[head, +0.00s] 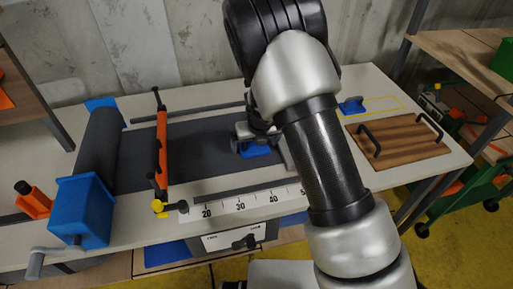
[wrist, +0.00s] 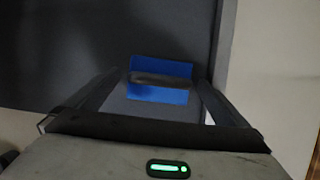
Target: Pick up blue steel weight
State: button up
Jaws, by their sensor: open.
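A blue steel weight (head: 255,149) with a dark bar across its top lies on the dark grey sheet, near the sheet's right end. In the wrist view, the blue weight (wrist: 160,68) shows between the fingers, its dark bar crossing the middle. My gripper (wrist: 161,79) is open, with one finger on each side of the weight. In the head view, my gripper (head: 259,138) is pointed down over the weight and partly hides it. I cannot tell whether the fingers touch it.
A wooden board (head: 398,141) with two black handles lies at the table's right. An orange bar (head: 162,150) crosses the sheet at left, beside a blue-ended grey roller (head: 98,146). A white ruler (head: 240,204) runs along the front edge. My arm hides part of the table.

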jog(key=c, duration=2)
jog(key=shift+w+r, duration=0.1)
jog(key=shift+r, duration=0.1)
